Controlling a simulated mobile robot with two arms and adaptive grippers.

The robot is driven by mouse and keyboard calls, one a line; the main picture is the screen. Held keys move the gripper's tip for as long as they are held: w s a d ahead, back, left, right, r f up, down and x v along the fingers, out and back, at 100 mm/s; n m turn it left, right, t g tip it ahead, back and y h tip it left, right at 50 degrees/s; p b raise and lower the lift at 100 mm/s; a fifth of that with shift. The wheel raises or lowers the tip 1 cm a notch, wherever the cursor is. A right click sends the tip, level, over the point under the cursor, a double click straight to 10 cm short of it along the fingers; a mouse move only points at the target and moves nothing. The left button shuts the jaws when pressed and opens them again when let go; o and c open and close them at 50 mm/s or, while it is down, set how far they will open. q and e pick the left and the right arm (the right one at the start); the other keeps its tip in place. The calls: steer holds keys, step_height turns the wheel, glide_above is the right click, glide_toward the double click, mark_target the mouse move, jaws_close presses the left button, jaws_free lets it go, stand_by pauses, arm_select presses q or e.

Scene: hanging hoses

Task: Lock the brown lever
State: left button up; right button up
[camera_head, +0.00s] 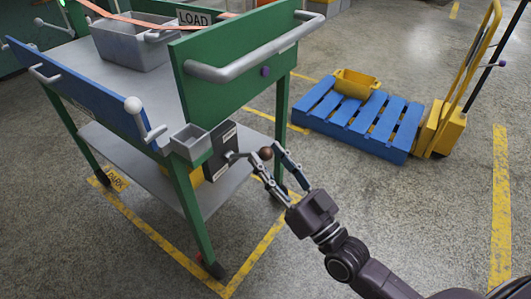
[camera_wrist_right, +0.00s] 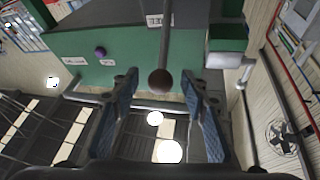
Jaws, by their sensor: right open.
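The brown lever ends in a round brown knob (camera_head: 265,153) on a grey rod, which comes from a dark plate (camera_head: 221,149) by the green cart's corner leg. In the right wrist view the knob (camera_wrist_right: 160,82) sits centrally, with its rod running up toward a small label. My right gripper (camera_head: 267,157) is open, with its two fingers pointing at the lever. One finger stands on each side of the knob, and gaps show between knob and fingers in the wrist view. I cannot tell how deep the knob lies between them. My left gripper is not in view.
The green cart carries a grey bin (camera_head: 135,45), a blue side panel (camera_head: 80,85) with a white-knobbed handle, a grey push bar (camera_head: 250,62) and a small grey box (camera_head: 190,141). A blue pallet (camera_head: 350,117) and yellow pallet truck (camera_head: 440,130) stand right. Floor between is clear.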

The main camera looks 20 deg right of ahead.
steer(key=shift+x, duration=0.8)
steer(key=shift+c, duration=0.6)
jaws_close()
